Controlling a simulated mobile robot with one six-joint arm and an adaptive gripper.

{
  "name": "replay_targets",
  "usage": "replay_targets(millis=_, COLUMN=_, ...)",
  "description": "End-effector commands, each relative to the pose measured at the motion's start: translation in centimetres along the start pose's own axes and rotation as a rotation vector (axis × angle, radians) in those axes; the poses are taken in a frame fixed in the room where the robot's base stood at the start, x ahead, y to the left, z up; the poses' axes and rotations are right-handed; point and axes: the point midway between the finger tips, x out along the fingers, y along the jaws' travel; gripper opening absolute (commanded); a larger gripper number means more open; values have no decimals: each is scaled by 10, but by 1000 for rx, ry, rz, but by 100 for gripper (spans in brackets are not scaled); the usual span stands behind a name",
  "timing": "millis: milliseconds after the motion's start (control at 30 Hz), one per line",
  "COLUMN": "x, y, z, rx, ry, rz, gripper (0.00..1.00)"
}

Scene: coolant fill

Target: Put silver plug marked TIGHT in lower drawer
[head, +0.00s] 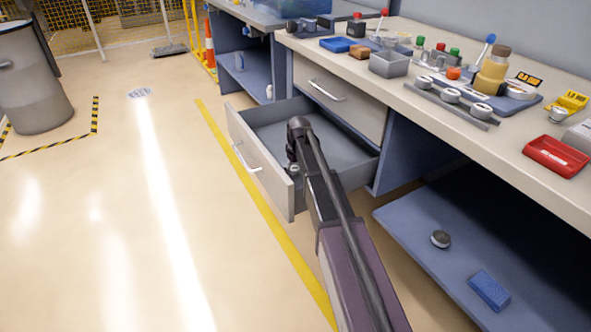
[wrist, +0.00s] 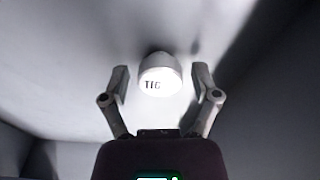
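The lower drawer (head: 262,182) is pulled open below a closed upper drawer. My gripper (head: 294,164) reaches down into it near its front; the fingers are small and partly hidden by my arm in the head view. In the wrist view, the silver plug (wrist: 160,74) shows a pale round top with the letters "TIG"; the rest of the word is not readable. It sits on the grey drawer floor (wrist: 75,75). My gripper (wrist: 160,84) is open, with one finger on each side of the plug and a visible gap to each.
The worktop (head: 420,95) holds a grey rack (head: 450,100) with round silver pieces, a red tray (head: 556,156) and several small parts. A round piece (head: 440,239) and a blue block (head: 489,290) lie on the low shelf.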

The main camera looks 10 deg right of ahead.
Motion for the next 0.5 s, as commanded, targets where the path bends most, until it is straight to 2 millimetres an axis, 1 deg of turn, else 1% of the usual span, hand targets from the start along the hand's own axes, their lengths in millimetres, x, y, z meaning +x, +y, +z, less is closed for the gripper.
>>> replay_targets(millis=500, x=-3, y=0, z=0, rx=0, ry=0, rz=0, gripper=87)
